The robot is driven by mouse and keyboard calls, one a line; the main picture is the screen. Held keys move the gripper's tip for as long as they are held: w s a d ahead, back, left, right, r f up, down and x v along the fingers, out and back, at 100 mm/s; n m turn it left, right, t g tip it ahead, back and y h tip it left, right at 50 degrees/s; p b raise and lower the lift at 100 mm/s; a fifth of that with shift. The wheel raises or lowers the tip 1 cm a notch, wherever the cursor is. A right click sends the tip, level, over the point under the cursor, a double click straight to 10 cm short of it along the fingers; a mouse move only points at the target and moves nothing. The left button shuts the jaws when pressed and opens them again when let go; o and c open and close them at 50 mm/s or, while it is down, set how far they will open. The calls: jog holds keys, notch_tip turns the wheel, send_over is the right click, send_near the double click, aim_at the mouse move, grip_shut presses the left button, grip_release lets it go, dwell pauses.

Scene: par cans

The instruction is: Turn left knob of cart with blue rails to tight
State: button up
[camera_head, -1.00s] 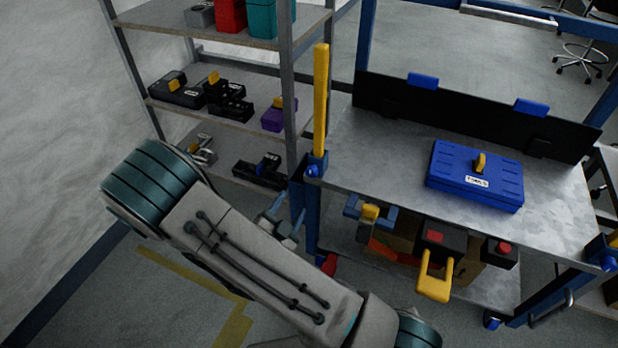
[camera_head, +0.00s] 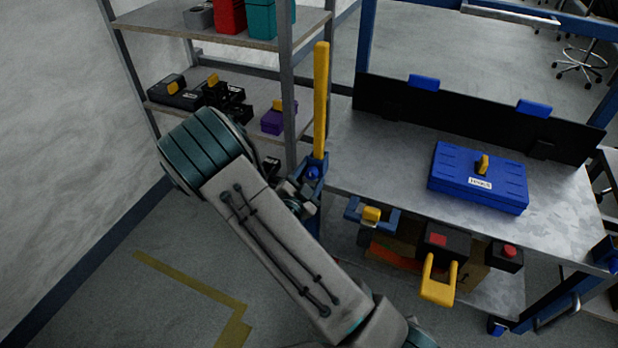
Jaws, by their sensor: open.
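The cart with blue rails (camera_head: 400,170) stands right of centre, with a grey metal top. The gripper and wrist partly hide the corner post below the knob.
A blue toolbox (camera_head: 480,195) lies on the cart top. A grey shelf (camera_head: 215,35) with several boxes stands close behind my arm. Floor at lower left is clear.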

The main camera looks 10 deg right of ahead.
jog(key=c, duration=1)
